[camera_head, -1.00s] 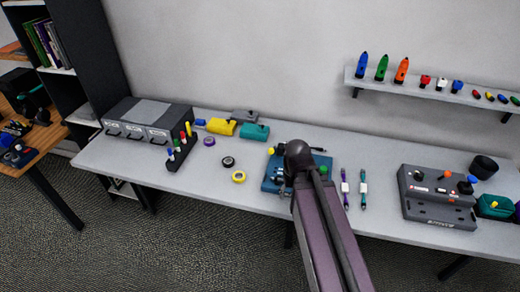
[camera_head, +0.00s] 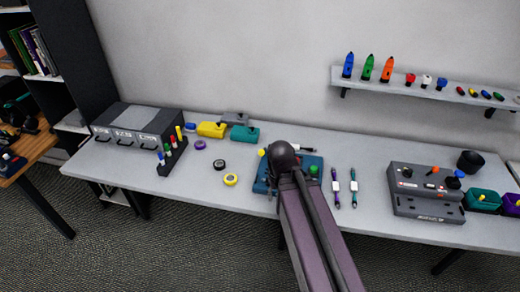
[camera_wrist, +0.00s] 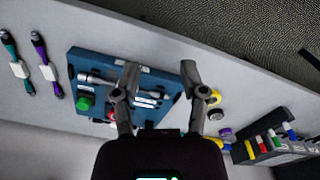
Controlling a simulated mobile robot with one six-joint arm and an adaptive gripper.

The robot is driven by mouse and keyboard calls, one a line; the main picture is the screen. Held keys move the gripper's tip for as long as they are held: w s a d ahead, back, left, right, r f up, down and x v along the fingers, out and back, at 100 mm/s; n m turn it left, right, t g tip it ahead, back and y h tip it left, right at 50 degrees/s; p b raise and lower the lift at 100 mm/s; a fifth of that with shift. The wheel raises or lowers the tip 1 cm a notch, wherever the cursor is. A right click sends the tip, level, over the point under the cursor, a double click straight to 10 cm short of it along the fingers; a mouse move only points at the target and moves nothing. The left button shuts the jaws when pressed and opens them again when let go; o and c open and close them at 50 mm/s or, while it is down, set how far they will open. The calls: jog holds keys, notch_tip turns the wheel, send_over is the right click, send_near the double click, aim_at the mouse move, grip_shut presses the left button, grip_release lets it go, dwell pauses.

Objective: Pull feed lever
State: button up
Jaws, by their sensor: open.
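A blue device (camera_head: 262,186) stands on the grey table with a green button (camera_head: 314,170) on its right and a yellow knob (camera_head: 262,152) at its left. The device also shows in the wrist view (camera_wrist: 93,60), with the green button (camera_wrist: 84,104) there. My gripper (camera_wrist: 160,82) is open and empty, its fingers apart over the device's right part in the wrist view. I cannot tell if they touch it. In the head view my arm hides the device's middle. A grey control box (camera_head: 426,208) at the right has an orange lever-like knob (camera_head: 433,171). I cannot tell which part is the feed lever.
Two banded cables (camera_head: 337,190) lie right of the blue device. Tape rolls (camera_head: 231,180) lie to its left, before a pen rack (camera_head: 172,160) and a drawer unit (camera_head: 130,128). A wall shelf (camera_head: 400,85) holds small items. Teal and purple bins stand far right.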

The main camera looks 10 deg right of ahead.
jog(key=shift+w+r, duration=0.1)
jog(key=shift+w, duration=0.15)
jog(key=c, duration=0.3)
jog(key=shift+w+r, duration=0.15)
jog(key=shift+w, duration=0.15)
grip_shut()
jog(key=w+d+r+n+p, duration=0.1)
jog(key=w+r+n+p, duration=0.2)
jog(key=w, duration=0.6)
jog(key=w+d+r+n+y+p, duration=0.1)
jog(key=w+r+n+p, duration=0.2)
jog(key=w+n, duration=0.3)
jog(key=w+d+r+n+p, duration=0.1)
jog(key=w+r+n+p, duration=0.3)
jog(key=w, duration=0.9)
jog(key=shift+g+y, duration=0.4)
jog(key=shift+w, duration=0.1)
